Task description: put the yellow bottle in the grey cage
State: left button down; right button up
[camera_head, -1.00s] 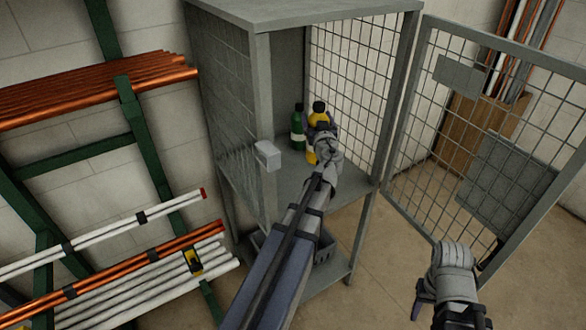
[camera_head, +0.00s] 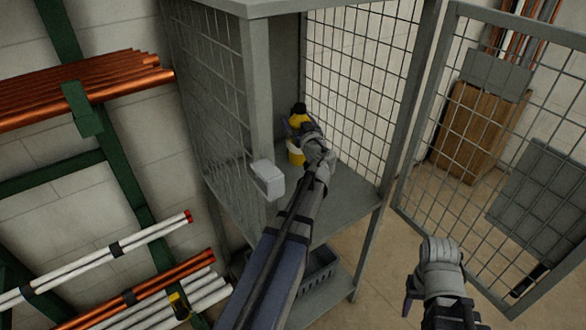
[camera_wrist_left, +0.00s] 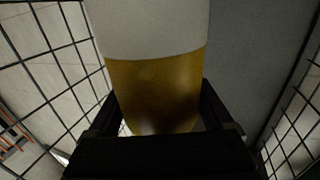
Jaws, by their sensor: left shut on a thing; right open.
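The yellow bottle (camera_head: 295,153) has a black cap and a pale label, and stands upright inside the grey cage (camera_head: 257,90). My left gripper (camera_head: 302,135) reaches through the cage's open front and is shut on the bottle. In the left wrist view the bottle (camera_wrist_left: 155,90) fills the space between the dark fingers. I cannot tell whether its base touches the cage's shelf (camera_head: 345,200). My right gripper (camera_head: 412,292) is open and empty, outside the cage at lower right.
The cage's mesh door (camera_head: 480,150) stands swung open to the right. A pale latch box (camera_head: 267,180) sits on the left front post. A dark crate (camera_head: 318,270) is on the lower shelf. Racks with copper pipes (camera_head: 80,85) and white pipes (camera_head: 100,260) line the left.

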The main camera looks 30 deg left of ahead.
pick_arm(q)
notch_tip(320, 180, down, 6)
jog(key=b, duration=0.5)
notch_tip(320, 180, down, 4)
jog(key=b, duration=0.4)
jog(key=shift+r, duration=0.2)
jog(key=shift+f, duration=0.15)
jog(key=shift+c, duration=1)
grip_release()
jog(key=shift+o, duration=1)
